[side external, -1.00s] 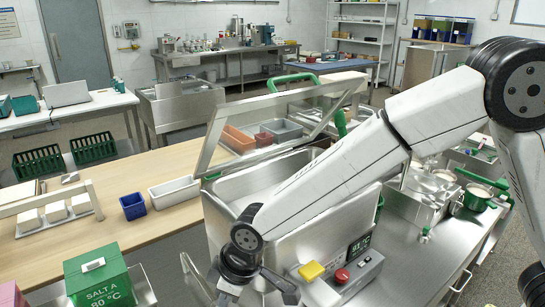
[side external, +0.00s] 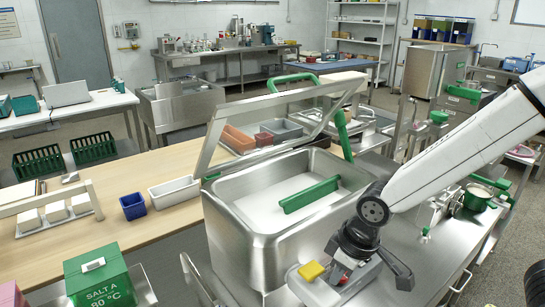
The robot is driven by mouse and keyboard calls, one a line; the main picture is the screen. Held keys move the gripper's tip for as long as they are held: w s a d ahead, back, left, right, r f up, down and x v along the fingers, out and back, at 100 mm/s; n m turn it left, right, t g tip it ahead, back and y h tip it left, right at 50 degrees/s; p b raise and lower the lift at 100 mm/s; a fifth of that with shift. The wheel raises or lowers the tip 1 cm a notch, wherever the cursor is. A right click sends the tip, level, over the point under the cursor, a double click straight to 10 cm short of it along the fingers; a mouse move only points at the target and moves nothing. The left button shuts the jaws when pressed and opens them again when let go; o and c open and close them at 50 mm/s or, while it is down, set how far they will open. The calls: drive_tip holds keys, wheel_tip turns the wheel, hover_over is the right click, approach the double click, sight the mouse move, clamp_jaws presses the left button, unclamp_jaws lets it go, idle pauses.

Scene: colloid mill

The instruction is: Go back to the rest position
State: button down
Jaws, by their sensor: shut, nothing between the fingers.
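My gripper (side external: 354,262) is dark and points down in front of the control box at the front right of the steel tank. It is shut and empty. It hides much of the control box, including its display. The open steel tank (side external: 240,235) has a pale surface inside and a green bar (side external: 310,194) across its opening. Its clear-paned lid (side external: 270,115) stands raised. A yellow button (side external: 311,271) shows on the box to the left of my gripper.
A green box marked SALT A 80 °C (side external: 97,277) stands at the lower left. A blue bin (side external: 133,206) and a white tray (side external: 174,191) sit on the wooden table (side external: 130,175). Steel fittings and a green-handled pot (side external: 477,197) stand on the right.

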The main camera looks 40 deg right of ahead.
drive_tip(key=s+d+f+m+h, duration=0.1)
drive_tip(key=d+m, duration=0.2)
drive_tip(key=d, duration=0.8)
drive_tip(key=shift+f+m, duration=0.3)
drive_tip(key=shift+f, duration=0.05)
